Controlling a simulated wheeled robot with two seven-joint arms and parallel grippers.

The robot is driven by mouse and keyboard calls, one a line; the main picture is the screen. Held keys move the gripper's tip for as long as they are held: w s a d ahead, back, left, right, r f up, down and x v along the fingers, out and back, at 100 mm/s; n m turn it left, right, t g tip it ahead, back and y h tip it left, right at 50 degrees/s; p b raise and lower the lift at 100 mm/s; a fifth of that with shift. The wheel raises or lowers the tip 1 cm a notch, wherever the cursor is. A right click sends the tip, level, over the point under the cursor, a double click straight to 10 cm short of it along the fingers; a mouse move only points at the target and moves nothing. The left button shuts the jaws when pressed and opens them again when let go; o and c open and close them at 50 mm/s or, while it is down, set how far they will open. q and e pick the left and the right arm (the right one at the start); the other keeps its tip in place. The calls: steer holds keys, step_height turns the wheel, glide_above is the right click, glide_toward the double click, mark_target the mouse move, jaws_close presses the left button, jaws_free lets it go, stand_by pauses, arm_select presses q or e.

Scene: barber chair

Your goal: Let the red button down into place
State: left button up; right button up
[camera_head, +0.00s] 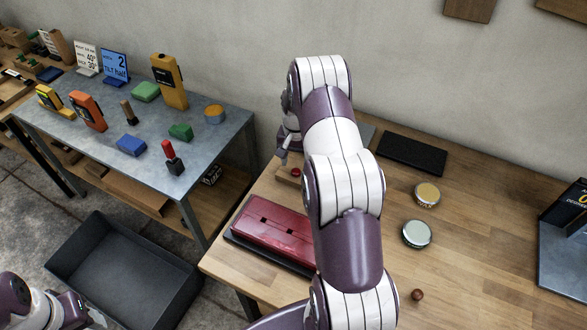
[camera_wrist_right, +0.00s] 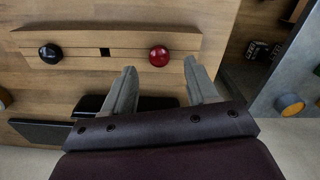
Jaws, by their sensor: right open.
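The red button (camera_head: 296,171) is a small glossy red knob on a wooden block on the workbench. In the right wrist view the red button (camera_wrist_right: 159,56) rests on the wooden block (camera_wrist_right: 120,38), between my two fingertips and apart from both. Whether it is fully seated cannot be told. A small square dark hole and a black knob (camera_wrist_right: 50,53) are on the same block, to its left. My right gripper (camera_head: 283,157) is open and empty at the block; it also shows in the right wrist view (camera_wrist_right: 161,66). My left gripper (camera_head: 80,312) is partly in view at the lower left.
A red case (camera_head: 270,226) lies in front of the block. A black pad (camera_head: 412,153), two round tins (camera_head: 417,233) and a small brown ball (camera_head: 417,294) are on the bench right of my arm.

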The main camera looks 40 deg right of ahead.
mark_target(296, 170)
step_height(296, 170, down, 2)
steer(key=shift+s+a+f+p, duration=0.1)
steer(key=shift+f+p, duration=0.15)
steer(key=shift+p, duration=0.1)
steer(key=shift+s+f, duration=0.1)
steer(key=shift+f, duration=0.2)
arm_select(q)
steer(key=shift+s+r, duration=0.25)
steer(key=shift+r, duration=0.5)
arm_select(e)
steer(key=shift+f, duration=0.1)
steer(key=c, duration=0.9)
jaws_close()
